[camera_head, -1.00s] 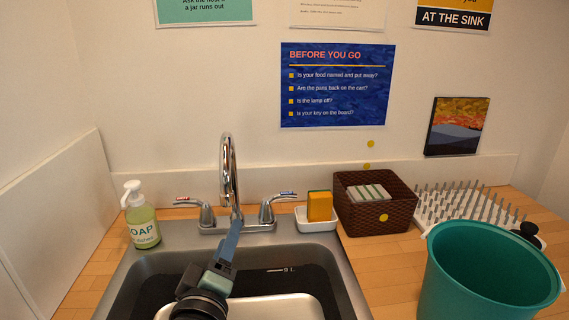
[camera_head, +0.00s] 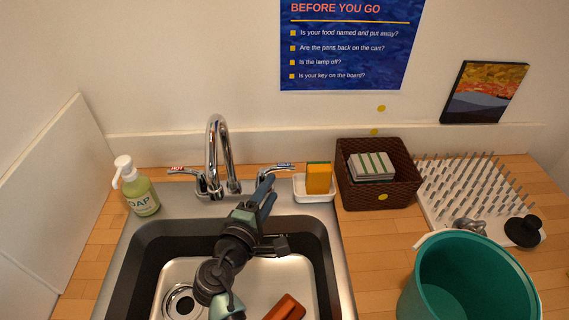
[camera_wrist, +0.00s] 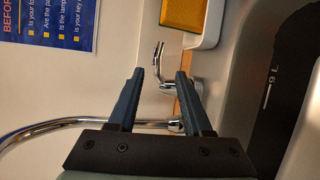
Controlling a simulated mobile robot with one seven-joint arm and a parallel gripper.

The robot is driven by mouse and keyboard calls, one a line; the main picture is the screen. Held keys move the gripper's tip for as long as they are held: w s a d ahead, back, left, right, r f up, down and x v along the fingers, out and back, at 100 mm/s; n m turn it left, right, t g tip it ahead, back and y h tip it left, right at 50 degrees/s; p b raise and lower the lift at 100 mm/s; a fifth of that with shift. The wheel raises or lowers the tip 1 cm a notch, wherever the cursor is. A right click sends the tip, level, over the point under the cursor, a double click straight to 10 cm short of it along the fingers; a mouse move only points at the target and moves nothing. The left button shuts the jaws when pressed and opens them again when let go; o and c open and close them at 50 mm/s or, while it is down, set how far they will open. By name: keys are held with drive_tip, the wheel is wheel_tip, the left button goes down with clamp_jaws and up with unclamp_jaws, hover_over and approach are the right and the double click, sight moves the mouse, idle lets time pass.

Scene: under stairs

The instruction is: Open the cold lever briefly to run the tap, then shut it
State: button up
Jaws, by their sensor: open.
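The chrome faucet (camera_head: 213,150) stands behind the sink, its spout arching up and forward. The cold lever (camera_head: 283,166), with a blue label, points out to the right of the faucet. The hot lever (camera_head: 180,169), with a red label, points left. My gripper (camera_head: 268,187) is over the back edge of the sink, just in front of the cold lever, and hides its base. In the wrist view my open gripper (camera_wrist: 160,73) has the cold lever (camera_wrist: 158,54) ahead, between its fingers in the picture. I cannot tell whether they touch. I see no water running.
A sponge (camera_head: 318,178) in a white dish (camera_head: 314,196) stands close right of the cold lever. A brown basket (camera_head: 350,195), drying rack (camera_head: 440,210) and teal bucket (camera_head: 425,290) are farther right. A soap bottle (camera_head: 143,197) stands left.

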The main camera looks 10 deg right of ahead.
sight(282, 170)
drive_tip(key=x, duration=0.9)
drive_tip(key=shift+w+d, duration=0.15)
drive_tip(key=shift+w, duration=0.05)
drive_tip(key=shift+c, duration=0.3)
clamp_jaws()
drive_tip(key=shift+b, duration=0.3)
idle(0.6)
